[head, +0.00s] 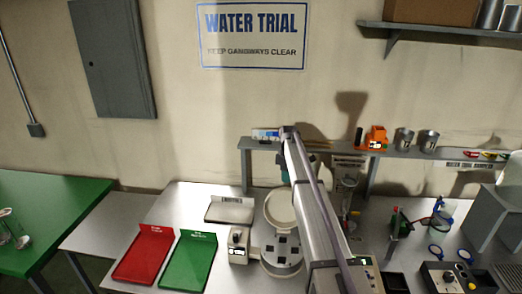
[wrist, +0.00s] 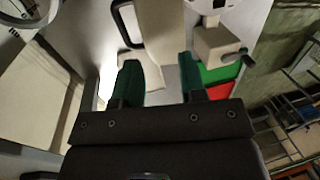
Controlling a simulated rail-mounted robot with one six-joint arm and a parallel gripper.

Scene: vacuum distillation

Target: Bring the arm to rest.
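My gripper (wrist: 158,84) shows in the wrist view with two dark green fingers set well apart. It is open, and nothing shows clasped between the fingers. A pale grey surface and a beige body with a dark loop-shaped edge (wrist: 152,35) show beyond the fingers. My arm (head: 318,215) crosses the bench in the head view, from the front edge of the picture up to the shelf.
A round white vessel (head: 281,208) stands left of my arm, beside a small beige box (head: 238,246). Red (head: 145,255) and green (head: 188,262) trays lie farther left. A shelf (head: 420,153) holds an orange device (head: 376,138) and metal beakers. Glassware and a control box (head: 446,277) are right.

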